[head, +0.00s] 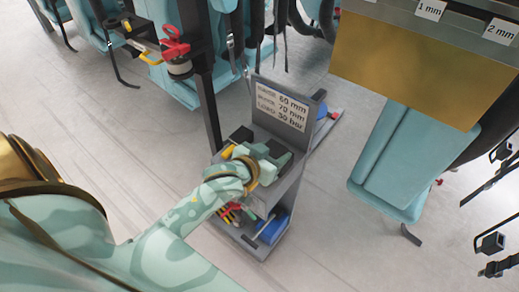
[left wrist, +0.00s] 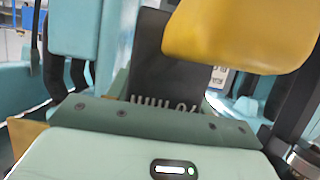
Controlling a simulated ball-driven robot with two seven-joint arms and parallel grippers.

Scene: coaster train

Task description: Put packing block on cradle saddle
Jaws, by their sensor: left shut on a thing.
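My left gripper (head: 268,154) is over the top of a grey service cart, and its jaws are hidden from above by the wrist. In the left wrist view, the gripper body fills the bottom, with a dark piece (left wrist: 150,60) with raised lettering just beyond it. I take this piece to be the packing block held in the jaws, but the contact is hidden. Black blocks (head: 241,135) stand on the cart top beside the gripper. I cannot tell which thing is the cradle saddle. My right gripper is not in view.
The cart carries an upright sign (head: 282,105) at the back and tools on its lower shelf (head: 247,243). A large yellow part (left wrist: 240,35) is close in the left wrist view. A gold panel (head: 410,65) hangs upper right.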

